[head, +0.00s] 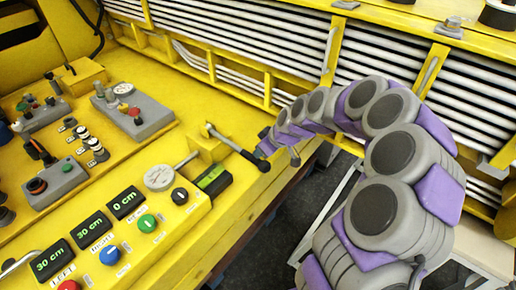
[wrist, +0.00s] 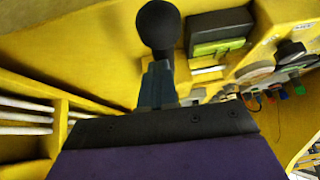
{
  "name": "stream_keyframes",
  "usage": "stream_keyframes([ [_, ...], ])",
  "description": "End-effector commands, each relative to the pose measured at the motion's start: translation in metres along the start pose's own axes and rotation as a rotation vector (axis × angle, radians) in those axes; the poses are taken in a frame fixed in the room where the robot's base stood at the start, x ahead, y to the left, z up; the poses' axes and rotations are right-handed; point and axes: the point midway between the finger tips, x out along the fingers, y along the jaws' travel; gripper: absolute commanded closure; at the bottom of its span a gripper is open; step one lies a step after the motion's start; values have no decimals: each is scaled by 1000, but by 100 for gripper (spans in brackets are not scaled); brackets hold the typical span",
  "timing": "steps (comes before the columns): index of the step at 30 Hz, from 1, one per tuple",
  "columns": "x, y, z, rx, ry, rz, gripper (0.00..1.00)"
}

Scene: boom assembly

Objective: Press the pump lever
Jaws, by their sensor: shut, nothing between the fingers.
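The pump lever (head: 238,152) is a rod with a black grip. It sticks out from a yellow block on the console, towards the right edge, in the head view. In the wrist view its round black knob (wrist: 158,26) is large, just beyond my fingertips. My gripper (head: 262,149) reaches in from the right, its tips close to the lever's outer end. In the wrist view my gripper (wrist: 156,86) is shut and empty. The fingertips overlap the lever just below the knob in that view; I cannot tell whether they touch it.
A round gauge (head: 159,178) and a black box with a green display (head: 213,180) sit left of the lever. Displays reading 30 cm, 30 cm and 0 cm (head: 127,202), with coloured knobs, line the console front. A slatted yellow wall (head: 240,45) stands behind. Dark floor lies below the console edge.

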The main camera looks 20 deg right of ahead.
Motion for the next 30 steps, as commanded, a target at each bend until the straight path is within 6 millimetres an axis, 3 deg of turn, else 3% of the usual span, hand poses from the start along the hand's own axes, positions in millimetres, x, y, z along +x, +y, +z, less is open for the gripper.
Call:
stream_keyframes([
  [5,14,0,10,-4,50,-5,100],
  [20,20,-4,14,-8,42,-20,100],
  [26,10,-6,8,-9,45,-19,100],
  [30,-11,-8,-6,-11,60,-4,100],
])
